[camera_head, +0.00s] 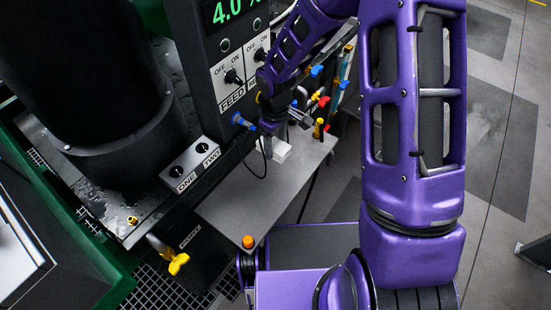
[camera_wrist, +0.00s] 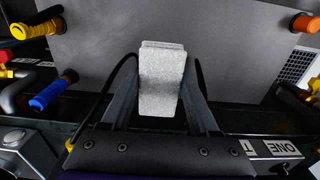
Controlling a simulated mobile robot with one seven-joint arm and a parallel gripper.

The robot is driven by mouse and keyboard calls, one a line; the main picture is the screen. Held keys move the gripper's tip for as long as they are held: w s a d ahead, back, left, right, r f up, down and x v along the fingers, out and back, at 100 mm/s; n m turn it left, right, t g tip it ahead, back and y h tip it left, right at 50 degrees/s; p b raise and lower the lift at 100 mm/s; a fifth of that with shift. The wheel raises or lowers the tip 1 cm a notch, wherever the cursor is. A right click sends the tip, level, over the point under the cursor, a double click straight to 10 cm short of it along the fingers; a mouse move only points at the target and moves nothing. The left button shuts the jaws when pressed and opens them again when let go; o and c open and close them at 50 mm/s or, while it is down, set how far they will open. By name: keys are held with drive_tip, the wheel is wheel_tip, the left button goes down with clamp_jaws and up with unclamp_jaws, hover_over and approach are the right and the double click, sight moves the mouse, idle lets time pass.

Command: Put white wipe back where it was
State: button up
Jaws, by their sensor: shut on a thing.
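The white wipe (camera_wrist: 162,82) is a pale, speckled block between the two dark fingers of my gripper (camera_wrist: 163,70) in the wrist view. My gripper is shut on it. In the head view the white wipe (camera_head: 281,151) shows as a small white block beneath my wrist, over the grey side plate (camera_head: 225,208). My gripper (camera_head: 266,147) is small there and partly hidden by my wrist. I cannot tell whether the wipe touches the plate or hangs just above it.
A dark control panel (camera_head: 231,60) with switches and a green readout stands behind my wrist. Coloured valve handles (camera_head: 318,98) lie to its right. A yellow valve (camera_head: 176,262) and an orange knob (camera_head: 248,242) are near the plate's front. Most of the plate is bare.

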sight(275, 166)
drive_tip(key=f, duration=0.3)
drive_tip(key=f+b, duration=0.1)
drive_tip(key=f, duration=0.2)
drive_tip(key=shift+s+d+f, duration=0.15)
drive_tip(key=shift+s+d, duration=0.05)
drive_tip(key=shift+w+a+f, duration=0.15)
drive_tip(key=shift+w+f, duration=0.05)
drive_tip(key=shift+f, duration=0.05)
drive_tip(key=shift+f+b, duration=0.15)
drive_tip(key=shift+b, duration=0.15)
drive_tip(key=o, duration=1.3)
drive_tip(key=shift+o, duration=0.2)
wheel_tip(275, 166, up, 12)
drive_tip(key=p, duration=0.3)
drive_tip(key=shift+r, duration=0.2)
